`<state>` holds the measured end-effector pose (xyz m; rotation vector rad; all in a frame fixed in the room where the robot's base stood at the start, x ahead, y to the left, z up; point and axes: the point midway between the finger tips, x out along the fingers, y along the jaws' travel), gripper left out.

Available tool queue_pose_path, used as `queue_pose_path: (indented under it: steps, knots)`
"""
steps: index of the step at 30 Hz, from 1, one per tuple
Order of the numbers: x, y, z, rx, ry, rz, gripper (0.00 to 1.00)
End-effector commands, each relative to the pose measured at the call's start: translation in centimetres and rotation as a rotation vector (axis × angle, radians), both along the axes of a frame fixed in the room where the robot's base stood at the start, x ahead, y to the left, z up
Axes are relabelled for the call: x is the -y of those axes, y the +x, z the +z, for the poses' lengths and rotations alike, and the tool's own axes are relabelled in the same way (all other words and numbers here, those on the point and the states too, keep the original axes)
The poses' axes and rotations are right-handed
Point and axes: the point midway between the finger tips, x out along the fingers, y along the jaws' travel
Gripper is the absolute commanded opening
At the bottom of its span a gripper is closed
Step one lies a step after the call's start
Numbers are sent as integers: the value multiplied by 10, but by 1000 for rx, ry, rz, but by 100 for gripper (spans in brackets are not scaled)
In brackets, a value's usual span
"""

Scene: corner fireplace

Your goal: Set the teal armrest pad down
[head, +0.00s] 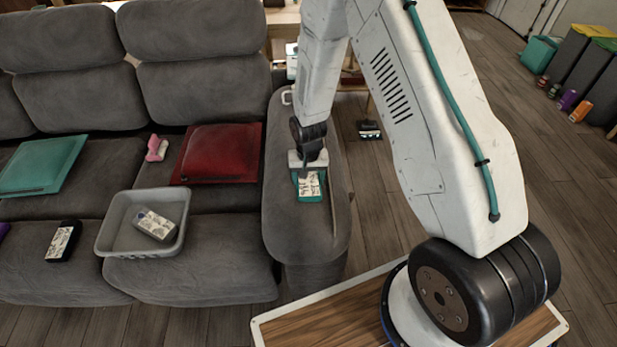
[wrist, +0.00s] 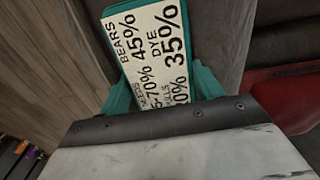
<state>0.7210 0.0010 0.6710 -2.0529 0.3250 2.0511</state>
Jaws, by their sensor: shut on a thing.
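The teal armrest pad (head: 311,187) is a small block with a white printed label, over the sofa's right armrest (head: 305,235). My gripper (head: 308,168) comes down from above and is shut on it. In the wrist view the pad (wrist: 150,40) sits between the teal fingers of my gripper (wrist: 160,88), with its label facing the camera. Grey sofa fabric shows behind it. I cannot tell whether the pad's underside touches the armrest. The side of the pad under my gripper is hidden.
A grey basket (head: 108,238) holding a labelled grey item (head: 155,225) stands on the seat. A red cushion (head: 218,154), teal cushion (head: 42,165), pink item (head: 157,149) and black labelled item (head: 62,241) lie nearby. The armrest's front is clear. Bins (head: 585,65) stand far right.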

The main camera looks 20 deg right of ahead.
Motion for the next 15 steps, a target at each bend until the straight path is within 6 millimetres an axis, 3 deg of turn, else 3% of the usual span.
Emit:
queue_pose_path:
  steps: [2,3,4,15]
  knots:
    - [0,0,-3,-1,0,0,42]
    - [0,0,-2,0,0,0,76]
    - [0,0,-2,0,0,0,84]
    - [0,0,3,1,0,0,87]
